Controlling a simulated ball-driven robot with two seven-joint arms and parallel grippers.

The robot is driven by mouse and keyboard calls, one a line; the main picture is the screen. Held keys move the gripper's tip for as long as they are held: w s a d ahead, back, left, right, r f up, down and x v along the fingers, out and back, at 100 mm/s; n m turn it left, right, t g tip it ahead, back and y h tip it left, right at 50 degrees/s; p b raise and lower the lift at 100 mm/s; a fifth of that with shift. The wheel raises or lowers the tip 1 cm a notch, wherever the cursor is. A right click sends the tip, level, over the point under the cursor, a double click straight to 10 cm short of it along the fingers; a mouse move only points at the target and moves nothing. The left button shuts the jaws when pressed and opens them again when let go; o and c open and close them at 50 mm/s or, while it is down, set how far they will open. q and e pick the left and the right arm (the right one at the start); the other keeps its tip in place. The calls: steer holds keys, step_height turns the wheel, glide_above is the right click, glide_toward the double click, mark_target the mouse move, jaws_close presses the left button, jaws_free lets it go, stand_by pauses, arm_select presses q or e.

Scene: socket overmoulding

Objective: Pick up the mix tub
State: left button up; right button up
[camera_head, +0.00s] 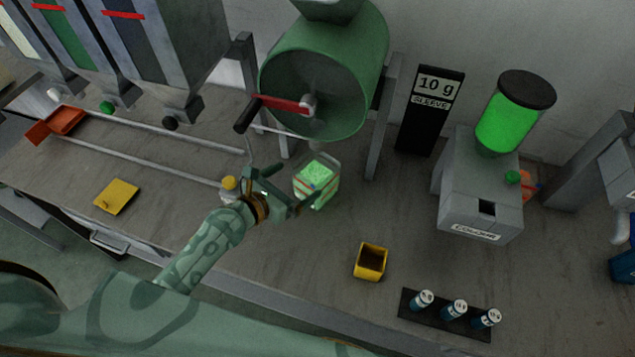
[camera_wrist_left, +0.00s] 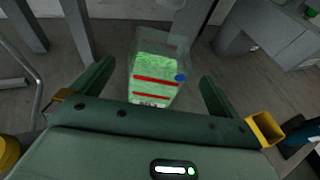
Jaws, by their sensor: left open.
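The mix tub (camera_head: 316,182) is a clear tub with green contents and red bands. It stands on the bench below the green drum. In the left wrist view the tub (camera_wrist_left: 155,80) shows ahead, between the two fingers, with two red lines and a blue dot on its face. My left gripper (camera_head: 289,186) is open and close to the tub's left side; it also shows in the left wrist view (camera_wrist_left: 155,85). The fingers do not appear closed on the tub. My right gripper is not in view.
The green drum (camera_head: 335,75) with a red-handled crank overhangs the tub. A yellow-capped bottle (camera_head: 229,186) stands by my left wrist. A yellow cup (camera_head: 370,262) and a black rack (camera_head: 447,314) of small cans are at the front right. The colour dispenser (camera_head: 480,190) stands right.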

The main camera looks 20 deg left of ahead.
mark_target(303, 177)
arm_select(q)
steer(key=x, duration=0.3)
steer(key=shift+f+b, duration=0.1)
steer(key=shift+b, duration=0.2)
steer(key=shift+w+d, duration=0.1)
steer(key=shift+w, duration=0.15)
steer(key=b+x, duration=0.2)
steer(key=x, duration=0.2)
steer(key=shift+w+d+f, duration=0.2)
steer(key=shift+w+f, duration=0.05)
steer(key=shift+f, duration=0.05)
steer(key=shift+w+d, duration=0.1)
steer(key=shift+w, duration=0.1)
steer(key=shift+r, duration=0.1)
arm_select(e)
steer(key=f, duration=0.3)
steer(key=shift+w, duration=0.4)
arm_select(q)
steer(key=shift+c, duration=1.2)
steer(key=c, duration=1.5)
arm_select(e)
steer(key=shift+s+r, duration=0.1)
arm_select(q)
steer(key=shift+r, duration=0.1)
